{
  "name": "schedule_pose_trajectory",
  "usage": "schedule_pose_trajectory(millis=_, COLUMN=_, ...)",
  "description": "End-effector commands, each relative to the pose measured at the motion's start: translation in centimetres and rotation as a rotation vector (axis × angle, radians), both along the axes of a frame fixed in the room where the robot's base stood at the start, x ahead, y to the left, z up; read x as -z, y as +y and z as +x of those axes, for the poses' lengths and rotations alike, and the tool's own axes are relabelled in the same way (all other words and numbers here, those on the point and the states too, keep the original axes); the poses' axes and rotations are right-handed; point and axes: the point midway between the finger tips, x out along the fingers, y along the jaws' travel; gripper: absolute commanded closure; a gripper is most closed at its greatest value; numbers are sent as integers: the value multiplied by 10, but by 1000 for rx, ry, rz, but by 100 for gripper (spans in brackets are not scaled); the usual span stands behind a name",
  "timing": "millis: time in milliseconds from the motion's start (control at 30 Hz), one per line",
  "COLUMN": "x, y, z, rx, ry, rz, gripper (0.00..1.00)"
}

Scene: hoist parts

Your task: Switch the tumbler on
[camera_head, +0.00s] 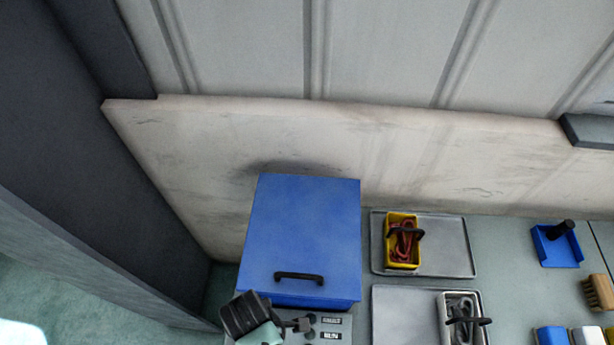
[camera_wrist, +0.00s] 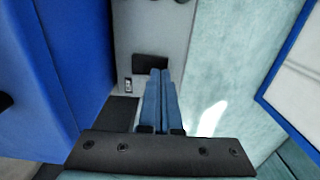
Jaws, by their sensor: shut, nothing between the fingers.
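The tumbler (camera_head: 305,235) is a blue box with a black handle on its lid, standing against the pale wall. A grey control panel (camera_head: 335,318) with dark labels and black knobs sits at its front. My gripper (camera_head: 301,325) is at the left part of this panel. In the wrist view my gripper (camera_wrist: 159,74) has its two blue fingers together and empty, pointing at a grey face. A small black-and-white switch-like part (camera_wrist: 128,85) is left of the fingertips. A dark rectangle (camera_wrist: 150,63) lies behind the tips, partly hidden. I cannot tell the switch's position or any contact.
Right of the tumbler, a grey tray (camera_head: 457,262) holds a yellow bin (camera_head: 402,259) with red items. A second tray (camera_head: 400,312) holds a pale bin (camera_head: 443,308). A blue holder (camera_head: 556,246) and a brush (camera_head: 598,291) are farther right. A dark wall stands at left.

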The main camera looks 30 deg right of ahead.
Motion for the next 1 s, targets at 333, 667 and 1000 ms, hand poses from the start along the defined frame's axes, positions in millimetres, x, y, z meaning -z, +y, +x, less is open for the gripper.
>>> schedule_pose_trajectory(millis=333, x=0, y=0, z=0, rx=0, ry=0, rz=0, gripper=100)
schedule_pose_trajectory(millis=667, x=4, y=0, z=0, rx=0, ry=0, rz=0, gripper=100)
schedule_pose_trajectory(millis=1000, x=9, y=0, z=0, rx=0, ry=0, rz=0, gripper=100)
